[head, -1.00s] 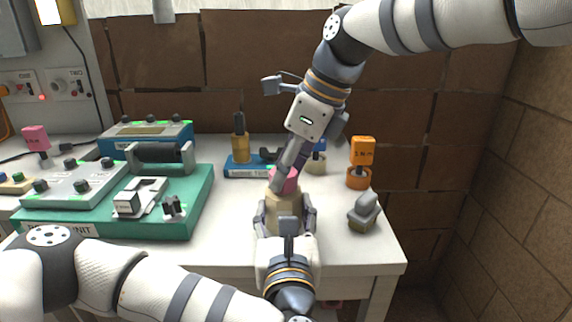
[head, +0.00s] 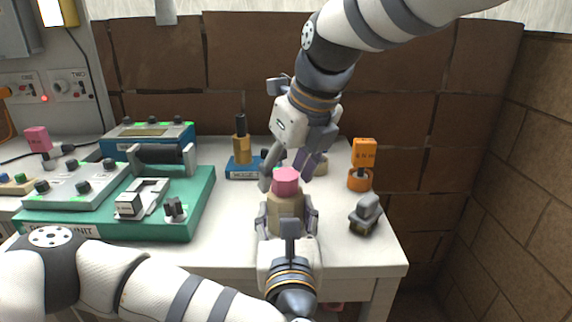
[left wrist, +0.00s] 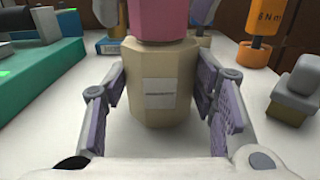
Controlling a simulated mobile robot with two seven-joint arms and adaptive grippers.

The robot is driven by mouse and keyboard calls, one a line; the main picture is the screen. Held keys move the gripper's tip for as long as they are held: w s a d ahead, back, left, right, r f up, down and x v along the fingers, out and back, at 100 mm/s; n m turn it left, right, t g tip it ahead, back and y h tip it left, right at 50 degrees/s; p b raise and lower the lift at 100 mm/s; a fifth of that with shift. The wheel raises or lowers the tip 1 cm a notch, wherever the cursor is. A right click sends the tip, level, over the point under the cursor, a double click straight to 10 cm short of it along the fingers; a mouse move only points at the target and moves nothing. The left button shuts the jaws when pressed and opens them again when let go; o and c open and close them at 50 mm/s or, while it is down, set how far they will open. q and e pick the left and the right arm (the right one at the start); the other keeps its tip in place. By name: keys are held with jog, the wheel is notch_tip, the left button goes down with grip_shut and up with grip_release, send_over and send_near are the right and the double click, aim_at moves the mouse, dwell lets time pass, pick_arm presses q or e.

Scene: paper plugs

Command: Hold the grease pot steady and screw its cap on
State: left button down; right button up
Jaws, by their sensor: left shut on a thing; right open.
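The grease pot is a beige faceted jar (head: 285,205) standing on the white table near its front edge; it also shows in the left wrist view (left wrist: 160,95) with a small pale label. The pink cap (head: 286,181) sits on top of the pot and looks level; whether it is threaded tight I cannot tell. My left gripper (head: 287,222) is shut on the pot, with a finger at each side. My right gripper (head: 291,176) is open just above and behind the cap, its fingers spread to either side, apparently not gripping it.
A green test unit (head: 195,205) fills the table's left. Behind stand a blue-based item with a brass-coloured post (head: 241,150) and an orange driver (head: 362,165). A grey knobbed object (head: 366,214) stands at the right. The table front right is clear.

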jog(key=shift+r, duration=2.25)
jog(key=o, duration=0.6)
jog(key=v, duration=0.7)
jog(key=shift+s+r, duration=0.1)
jog(key=shift+r, duration=0.1)
pick_arm(q)
jog(key=c, duration=0.6)
grip_release()
